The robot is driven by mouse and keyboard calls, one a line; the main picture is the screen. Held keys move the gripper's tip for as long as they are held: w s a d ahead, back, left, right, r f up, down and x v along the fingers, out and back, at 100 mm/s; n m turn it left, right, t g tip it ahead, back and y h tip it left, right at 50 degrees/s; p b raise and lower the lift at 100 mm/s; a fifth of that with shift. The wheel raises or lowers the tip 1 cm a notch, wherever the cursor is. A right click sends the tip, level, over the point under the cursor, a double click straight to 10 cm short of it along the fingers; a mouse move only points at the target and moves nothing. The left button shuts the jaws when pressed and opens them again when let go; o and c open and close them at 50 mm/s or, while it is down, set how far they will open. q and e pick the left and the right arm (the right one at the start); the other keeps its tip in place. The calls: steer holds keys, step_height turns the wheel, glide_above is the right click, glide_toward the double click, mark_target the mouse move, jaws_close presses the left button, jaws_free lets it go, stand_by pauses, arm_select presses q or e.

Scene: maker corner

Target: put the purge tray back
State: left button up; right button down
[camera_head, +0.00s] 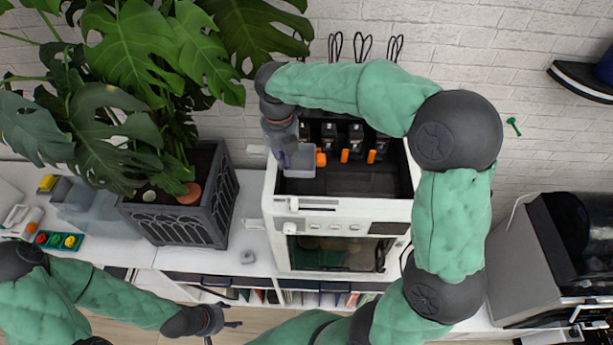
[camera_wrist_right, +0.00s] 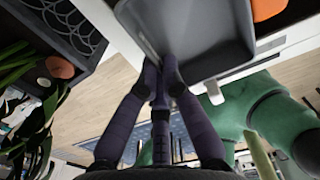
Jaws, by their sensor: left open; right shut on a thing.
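The purge tray (camera_head: 300,162) is a small grey open-topped tray. My right gripper (camera_head: 284,157) is shut on its edge at the left side of the white printer's open top. In the right wrist view the tray (camera_wrist_right: 208,38) fills the upper middle, and the fingers (camera_wrist_right: 165,74) pinch its rim. The tray appears empty there. The printer (camera_head: 330,205) has a dark open interior with several black units with orange parts along its back. I cannot tell whether the tray touches the printer. My left gripper (camera_head: 228,324) is open and empty, low at the front of the shelf.
A plant in a dark patterned planter (camera_head: 190,230) stands close left of the printer. A grey-black machine (camera_head: 545,250) stands at the right. My right arm arches over the printer's right side.

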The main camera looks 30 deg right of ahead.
mark_target(286, 190)
steer(key=f, duration=0.9)
steer(key=shift+s+a+p, duration=0.2)
steer(key=shift+s+p, duration=0.05)
steer(key=shift+p, duration=0.1)
steer(key=shift+w+f, duration=0.15)
steer(key=shift+f, duration=0.1)
steer(key=shift+f, duration=0.15)
steer(key=c, duration=1.4)
jaws_free()
step_height(286, 190, up, 12)
steer(key=shift+r+b, duration=0.2)
steer(key=shift+b, duration=0.2)
